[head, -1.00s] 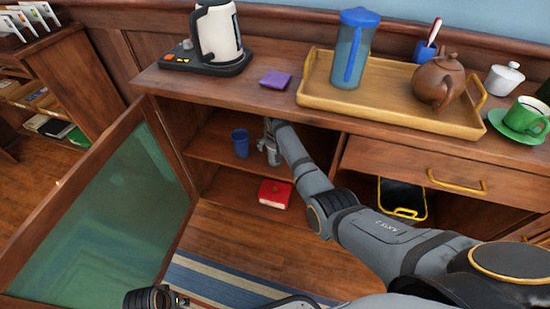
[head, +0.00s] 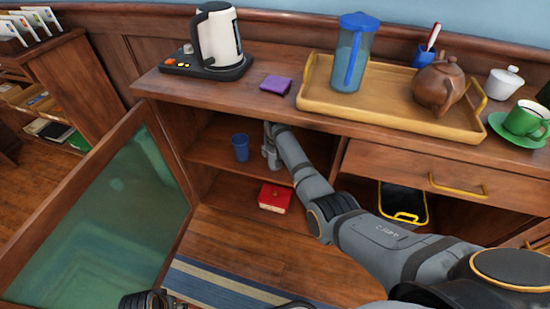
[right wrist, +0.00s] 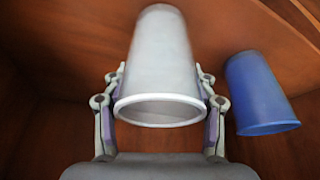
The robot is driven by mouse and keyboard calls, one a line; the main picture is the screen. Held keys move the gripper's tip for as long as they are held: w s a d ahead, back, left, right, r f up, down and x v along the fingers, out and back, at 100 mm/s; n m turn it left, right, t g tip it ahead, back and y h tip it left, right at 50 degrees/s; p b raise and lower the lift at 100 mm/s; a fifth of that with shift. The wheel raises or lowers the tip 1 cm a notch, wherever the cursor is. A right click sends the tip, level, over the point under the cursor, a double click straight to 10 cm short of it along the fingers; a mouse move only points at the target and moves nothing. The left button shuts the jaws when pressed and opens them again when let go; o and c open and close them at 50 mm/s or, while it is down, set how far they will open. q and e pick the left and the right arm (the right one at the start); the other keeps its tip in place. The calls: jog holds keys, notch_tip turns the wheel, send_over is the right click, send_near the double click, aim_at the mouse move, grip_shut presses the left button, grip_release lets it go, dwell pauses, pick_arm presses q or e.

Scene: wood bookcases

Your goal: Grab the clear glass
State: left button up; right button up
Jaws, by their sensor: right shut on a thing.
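The clear glass (right wrist: 160,65) looks pale and whitish in the right wrist view, with its rim (right wrist: 160,108) toward the camera. My right gripper (right wrist: 160,88) has a finger on each side of the glass and is shut on it. In the head view my right gripper (head: 270,148) is inside the open cabinet, at the upper shelf; the glass cannot be made out there. My left gripper's fingers are not in view; only a dark part of my arm shows at the bottom left.
A blue cup (head: 240,147) stands on the shelf just left of my right gripper; it also shows in the right wrist view (right wrist: 258,92). A red box (head: 274,197) lies below. The open glass door (head: 105,215) is at left. The countertop holds a kettle (head: 220,38) and a tray (head: 390,108).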

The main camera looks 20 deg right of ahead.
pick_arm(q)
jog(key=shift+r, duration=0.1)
pick_arm(e)
jog(key=shift+r, duration=0.1)
